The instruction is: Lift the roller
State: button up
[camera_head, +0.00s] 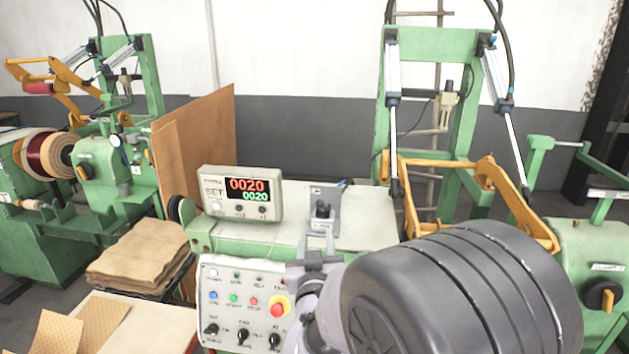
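The roller frame of the middle machine is a yellow two-armed bracket (450,166), lowered, with two pneumatic cylinders (393,75) above it. The roller itself is hidden behind my large dark arm link. A small grey switch box with a black lever (322,208) stands on the machine's top. My gripper (320,234) is just in front of this box, with its fingers apart and nothing seen between them. I cannot tell whether it touches the box or lever.
A counter display (242,194) stands left of the switch box. A control panel with buttons and knobs (243,306) is below. A second machine (110,170) at left has its yellow arms and red roller (38,89) raised. A brown board (197,135) stands between the machines.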

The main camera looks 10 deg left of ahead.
aim_at(320, 207)
jog(key=w+p, duration=0.1)
jog(key=w, duration=0.9)
jog(key=w+p, duration=0.1)
jog(key=w, duration=0.4)
jog(key=shift+w+a+p, duration=0.3)
jog(key=shift+w+a, duration=0.1)
jog(key=shift+c, duration=0.2)
grip_shut()
